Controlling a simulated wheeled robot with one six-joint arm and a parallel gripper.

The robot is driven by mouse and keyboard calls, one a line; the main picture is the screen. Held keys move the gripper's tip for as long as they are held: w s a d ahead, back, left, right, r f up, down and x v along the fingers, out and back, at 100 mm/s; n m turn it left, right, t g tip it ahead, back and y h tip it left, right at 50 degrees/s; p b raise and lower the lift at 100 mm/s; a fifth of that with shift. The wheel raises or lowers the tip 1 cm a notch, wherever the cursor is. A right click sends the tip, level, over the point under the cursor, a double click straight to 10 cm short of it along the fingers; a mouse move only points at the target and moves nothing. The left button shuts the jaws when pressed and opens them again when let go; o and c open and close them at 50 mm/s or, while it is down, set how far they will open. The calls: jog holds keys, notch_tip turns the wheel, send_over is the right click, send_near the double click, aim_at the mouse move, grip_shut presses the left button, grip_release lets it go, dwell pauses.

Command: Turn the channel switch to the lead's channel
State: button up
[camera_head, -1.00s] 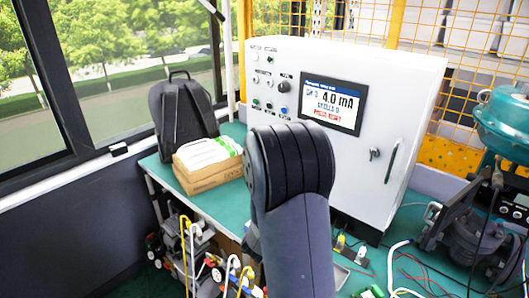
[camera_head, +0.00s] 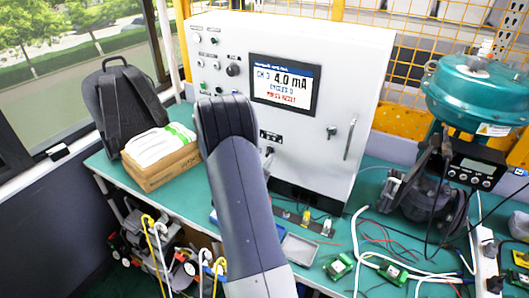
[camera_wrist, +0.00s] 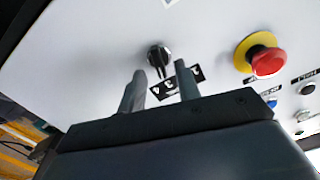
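The channel switch is a small dark knob (camera_wrist: 158,55) on the white cabinet front, beside a black number plate (camera_wrist: 178,83) on which 2, 3 and 4 show. The head view shows the switch (camera_head: 268,151) just right of my arm, under its plate (camera_head: 270,136). My gripper (camera_wrist: 159,69) is open and empty; in the wrist view its fingertips lie to either side, just below the knob. I see no contact; depth is hard to judge. The screen (camera_head: 285,85) seems to read CH 3, 4.0 mA. I cannot tell which channel the lead is on.
A red emergency button (camera_wrist: 263,60) on a yellow base is right of the switch in the wrist view. Green boards (camera_head: 338,266), loose wires and a white cable (camera_head: 362,240) lie on the table. A teal valve actuator (camera_head: 475,90) stands at right, a box (camera_head: 160,170) at left.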

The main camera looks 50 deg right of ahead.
jog(key=shift+x, duration=0.8)
jog(key=shift+c, duration=0.4)
grip_shut()
